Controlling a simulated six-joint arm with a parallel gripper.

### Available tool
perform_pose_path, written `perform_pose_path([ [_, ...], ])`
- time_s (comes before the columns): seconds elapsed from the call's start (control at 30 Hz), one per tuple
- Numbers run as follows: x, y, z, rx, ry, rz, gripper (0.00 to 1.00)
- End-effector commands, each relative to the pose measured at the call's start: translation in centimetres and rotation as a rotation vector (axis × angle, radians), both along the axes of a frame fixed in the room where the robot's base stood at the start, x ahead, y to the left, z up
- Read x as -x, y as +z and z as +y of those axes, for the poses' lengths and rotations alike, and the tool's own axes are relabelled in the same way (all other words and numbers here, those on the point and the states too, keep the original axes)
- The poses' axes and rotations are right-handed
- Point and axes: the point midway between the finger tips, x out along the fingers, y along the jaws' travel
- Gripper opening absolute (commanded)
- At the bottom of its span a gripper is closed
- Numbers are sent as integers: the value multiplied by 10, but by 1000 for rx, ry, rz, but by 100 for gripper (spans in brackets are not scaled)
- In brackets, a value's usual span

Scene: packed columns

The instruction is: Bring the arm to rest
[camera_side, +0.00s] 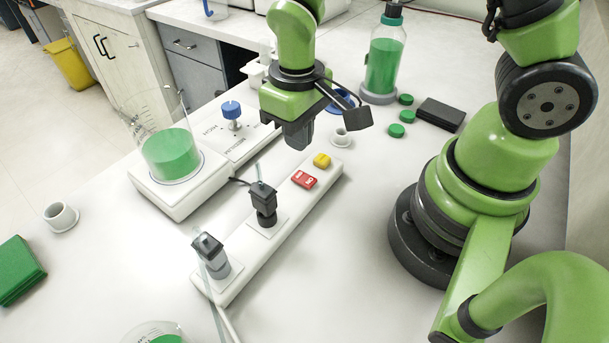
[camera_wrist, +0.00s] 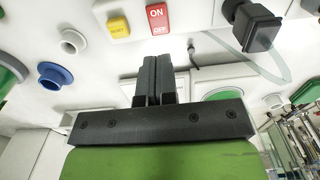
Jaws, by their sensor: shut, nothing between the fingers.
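My gripper (camera_side: 298,140) hangs in the air above the table, fingers pointing down, near the far end of a long white base (camera_side: 250,262). Its two dark fingers are together and empty; in the wrist view they show side by side (camera_wrist: 155,72). My gripper touches nothing that I can see. The white base carries a red ON/OFF switch (camera_side: 304,179), a yellow button (camera_side: 322,160) and two black-topped fittings, one in the middle (camera_side: 263,200) and one at the near end (camera_side: 210,252). The red switch (camera_wrist: 158,18) and yellow button (camera_wrist: 118,27) also show in the wrist view.
A beaker of green liquid (camera_side: 170,152) stands on a white instrument (camera_side: 180,196) at the left. A green-filled bottle (camera_side: 384,62) stands behind, near green caps (camera_side: 396,130) and a black box (camera_side: 440,115). A small white cup (camera_side: 341,138) sits beside my gripper.

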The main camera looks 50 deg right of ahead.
Motion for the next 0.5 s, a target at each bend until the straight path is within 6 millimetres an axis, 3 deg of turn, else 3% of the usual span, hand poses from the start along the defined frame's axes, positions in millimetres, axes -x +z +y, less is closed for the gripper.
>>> perform_pose_path([
  [0.37,0,4,0,0,-1,0,0],
  [0.5,-2,19,-2,-12,-22,-34,0],
])
